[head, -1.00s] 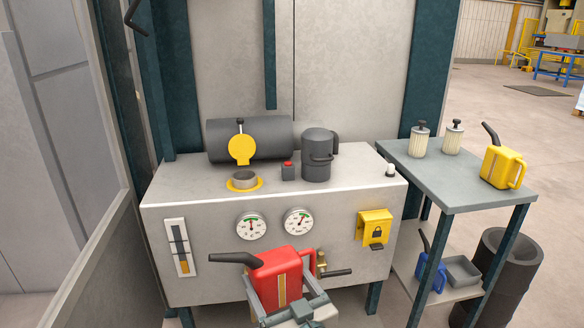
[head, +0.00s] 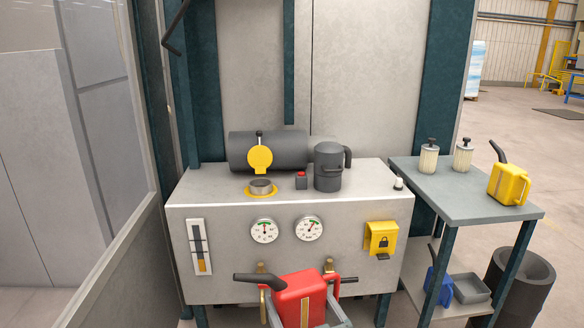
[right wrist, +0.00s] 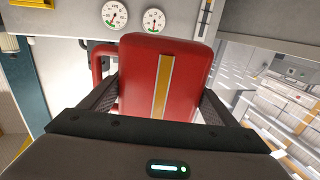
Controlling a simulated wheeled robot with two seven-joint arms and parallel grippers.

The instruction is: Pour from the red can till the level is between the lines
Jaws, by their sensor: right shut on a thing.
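The red can (head: 300,297), with a black spout pointing left and a yellow stripe, is held upright in front of the grey cabinet, below its top. My right gripper (head: 303,308) is shut on it; the right wrist view shows the can (right wrist: 185,75) between both fingers (right wrist: 155,100). The filler neck (head: 261,187) with a yellow ring is on the cabinet top, its yellow cap (head: 260,158) flipped up. The level gauge (head: 198,247) is on the cabinet front at left, with amber low in it; its exact level against the lines is too small to tell. My left gripper is out of view.
A side table (head: 440,195) at right holds a yellow can (head: 508,184) and two filters. A blue can (head: 438,283) is on its lower shelf.

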